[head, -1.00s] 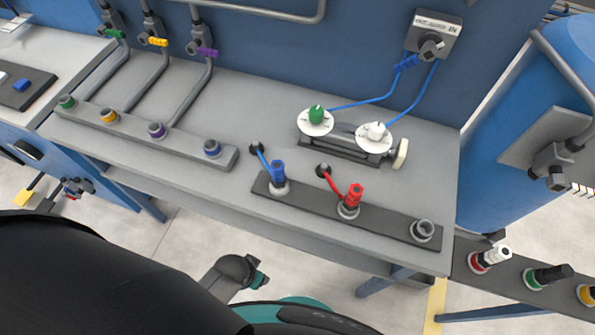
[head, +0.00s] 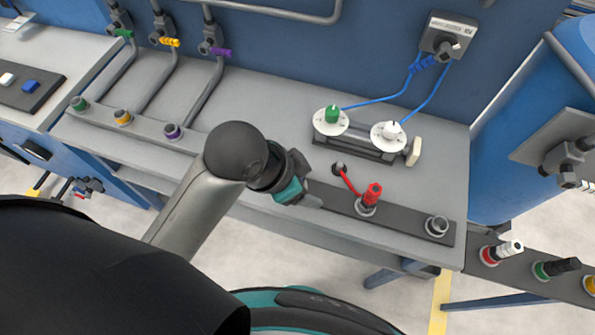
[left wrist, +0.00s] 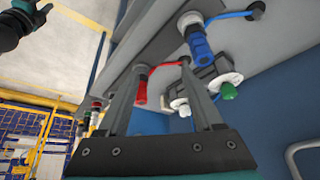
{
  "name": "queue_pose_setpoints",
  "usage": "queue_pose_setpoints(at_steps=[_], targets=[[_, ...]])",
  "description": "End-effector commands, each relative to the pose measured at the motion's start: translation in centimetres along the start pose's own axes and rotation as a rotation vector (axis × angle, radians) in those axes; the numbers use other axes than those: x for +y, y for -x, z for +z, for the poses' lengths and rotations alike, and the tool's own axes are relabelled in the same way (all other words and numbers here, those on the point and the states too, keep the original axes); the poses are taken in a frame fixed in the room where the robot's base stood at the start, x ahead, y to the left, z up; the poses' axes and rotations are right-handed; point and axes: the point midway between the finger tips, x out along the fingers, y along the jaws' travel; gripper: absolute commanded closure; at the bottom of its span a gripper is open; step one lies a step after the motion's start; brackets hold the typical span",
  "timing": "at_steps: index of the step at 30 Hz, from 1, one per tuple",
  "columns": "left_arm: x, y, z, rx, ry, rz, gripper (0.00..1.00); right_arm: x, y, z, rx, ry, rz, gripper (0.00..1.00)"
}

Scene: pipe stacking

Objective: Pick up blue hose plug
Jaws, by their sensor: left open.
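The blue hose plug (left wrist: 201,46) stands in a grey socket on the dark strip in the left wrist view, with a blue hose beside it. In the head view my left arm hides it. My left gripper (head: 306,197) is over the strip in the head view. In the left wrist view its two fingers (left wrist: 159,72) are apart with nothing held. The blue plug is beyond the right finger, outside the gap. The red plug (left wrist: 141,90) shows beside the left finger; it also stands in the head view (head: 372,194).
An empty socket (head: 437,225) is at the strip's right end. A unit with green and white knobs (head: 365,148) stands behind it. A pipe rail with coloured rings (head: 122,118) is at left. In the left wrist view's upper-left corner is a dark, teal part of mine (left wrist: 14,28).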

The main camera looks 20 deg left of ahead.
Motion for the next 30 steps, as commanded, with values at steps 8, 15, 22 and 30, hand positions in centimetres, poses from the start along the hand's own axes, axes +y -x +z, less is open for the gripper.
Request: queue_pose_setpoints(at_steps=[8,15,22,30], targets=[[0.7,0.7,-5.4,0.018,-0.543,0.109,0.32,-0.1,0.0,0.0,-0.001,0.001,-0.001,0.5],[-0.6,2.0,-6.8,-0.074,-1.019,0.197,0.32,-0.4,0.0,0.0,0.0,0.001,-0.005,0.5],[-3.9,4.3,-6.2,-0.22,-1.358,0.289,0.32,-0.7,0.0,-0.1,0.001,0.0,-0.009,0.5],[-6.6,6.5,-5.5,-0.321,-1.522,0.371,0.32,-0.7,0.0,-0.1,0.001,0.001,-0.009,0.5]])
